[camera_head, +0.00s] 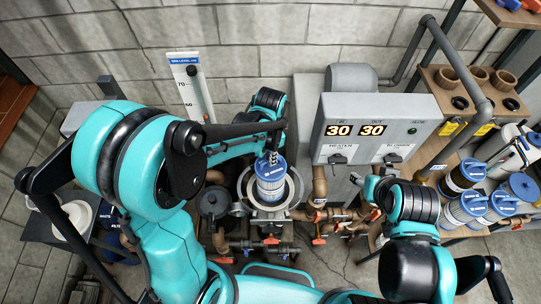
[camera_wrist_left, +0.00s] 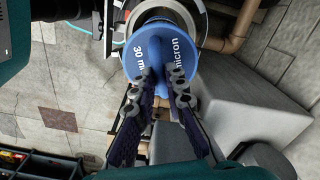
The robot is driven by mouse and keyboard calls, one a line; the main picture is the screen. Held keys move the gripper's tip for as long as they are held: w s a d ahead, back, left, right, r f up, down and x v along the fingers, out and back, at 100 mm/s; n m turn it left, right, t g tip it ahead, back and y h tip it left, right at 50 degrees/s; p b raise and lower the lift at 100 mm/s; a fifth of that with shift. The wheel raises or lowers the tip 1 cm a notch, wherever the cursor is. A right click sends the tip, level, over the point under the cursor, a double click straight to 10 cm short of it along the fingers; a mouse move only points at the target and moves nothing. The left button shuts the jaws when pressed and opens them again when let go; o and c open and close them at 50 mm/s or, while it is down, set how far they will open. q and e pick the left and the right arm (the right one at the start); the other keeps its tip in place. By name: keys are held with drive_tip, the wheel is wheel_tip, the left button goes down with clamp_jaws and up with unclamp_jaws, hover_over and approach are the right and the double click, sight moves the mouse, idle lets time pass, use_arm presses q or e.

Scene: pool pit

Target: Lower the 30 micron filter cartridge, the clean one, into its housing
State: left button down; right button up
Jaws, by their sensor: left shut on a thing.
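The 30 micron filter cartridge (camera_head: 270,187) has a blue cap and a white body with a blue band. My left gripper (camera_head: 271,157) is shut on the top of its cap. In the left wrist view both fingers (camera_wrist_left: 162,74) close on the raised middle of the blue cap (camera_wrist_left: 152,42), lettered "30 micron". The cartridge looks upright over the open round metal housing (camera_head: 293,190). Its lower end lines up with the housing's mouth; I cannot tell how deep it sits. My right gripper (camera_head: 372,188) shows small before the grey cabinet, its fingers unclear.
A grey control box (camera_head: 375,130) reading 30 and 30 stands behind right. Brown pipes (camera_head: 318,190) and red-handled valves (camera_head: 271,240) surround the housing. A dark lidded vessel (camera_head: 212,203) stands close at its left. Blue-capped cartridges (camera_head: 472,170) crowd the right shelf.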

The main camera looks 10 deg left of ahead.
use_arm(q)
drive_tip(key=shift+f+b, duration=9.55)
drive_tip(key=shift+f, duration=0.95)
drive_tip(key=shift+f+b, duration=1.35)
drive_tip(key=c, duration=1.5)
unclamp_jaws()
drive_tip(key=shift+o, duration=0.3)
drive_tip(key=shift+r+p, duration=4.35)
drive_tip(key=shift+r, duration=1.7)
